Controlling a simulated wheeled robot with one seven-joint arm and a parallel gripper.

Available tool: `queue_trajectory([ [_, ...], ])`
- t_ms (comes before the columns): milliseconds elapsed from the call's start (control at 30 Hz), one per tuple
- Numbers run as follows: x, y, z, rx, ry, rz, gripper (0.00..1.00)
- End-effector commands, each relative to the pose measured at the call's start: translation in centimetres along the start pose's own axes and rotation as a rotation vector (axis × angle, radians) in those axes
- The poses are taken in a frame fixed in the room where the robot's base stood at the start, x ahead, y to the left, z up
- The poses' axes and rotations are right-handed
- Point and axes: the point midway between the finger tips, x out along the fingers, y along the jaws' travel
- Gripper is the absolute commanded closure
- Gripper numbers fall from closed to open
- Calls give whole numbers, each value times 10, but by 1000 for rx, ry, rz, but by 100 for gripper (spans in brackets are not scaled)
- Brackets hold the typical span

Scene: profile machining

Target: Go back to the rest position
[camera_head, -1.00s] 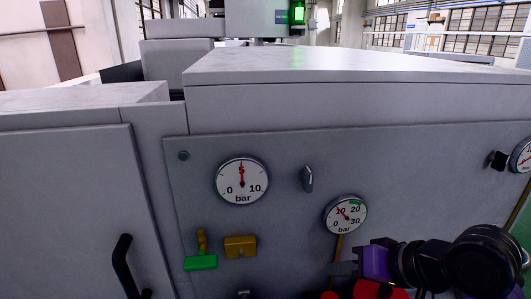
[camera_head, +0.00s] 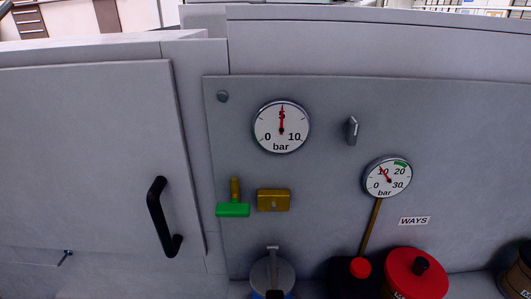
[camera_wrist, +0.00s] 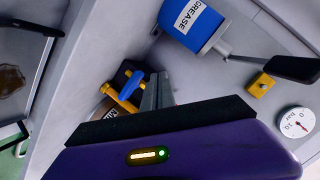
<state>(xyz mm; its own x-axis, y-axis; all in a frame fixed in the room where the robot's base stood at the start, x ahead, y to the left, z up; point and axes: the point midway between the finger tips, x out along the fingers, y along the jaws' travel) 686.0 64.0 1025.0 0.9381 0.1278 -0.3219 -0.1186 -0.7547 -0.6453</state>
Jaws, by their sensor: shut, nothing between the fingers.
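My gripper shows in the wrist view, its purple body across the bottom and its grey fingers (camera_wrist: 157,92) pointing up the picture. The fingers are shut and hold nothing. Past them are a blue and yellow object (camera_wrist: 130,85) and a can; whether the fingers touch them cannot be told. The head view shows no part of my arm or gripper.
The grey machine panel (camera_head: 320,210) carries a 0–10 bar gauge (camera_head: 281,126), a second gauge (camera_head: 387,177), a green-handled valve (camera_head: 233,210) and a brass block (camera_head: 273,200). A red-lidded container (camera_head: 417,275) stands below. A blue grease cylinder (camera_wrist: 193,25) has a black handle.

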Motion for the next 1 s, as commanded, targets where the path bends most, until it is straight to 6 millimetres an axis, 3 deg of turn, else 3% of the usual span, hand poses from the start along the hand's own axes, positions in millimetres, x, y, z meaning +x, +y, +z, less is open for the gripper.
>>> queue_trajectory([
  [33,-14,11,13,-25,6,24,100],
  [300,-96,58,42,-252,63,124,100],
  [500,-162,78,44,-492,85,141,100],
  [600,-186,80,40,-593,92,128,100],
  [800,-209,78,35,-702,101,104,100],
  [1000,-211,78,34,-712,103,101,100],
])
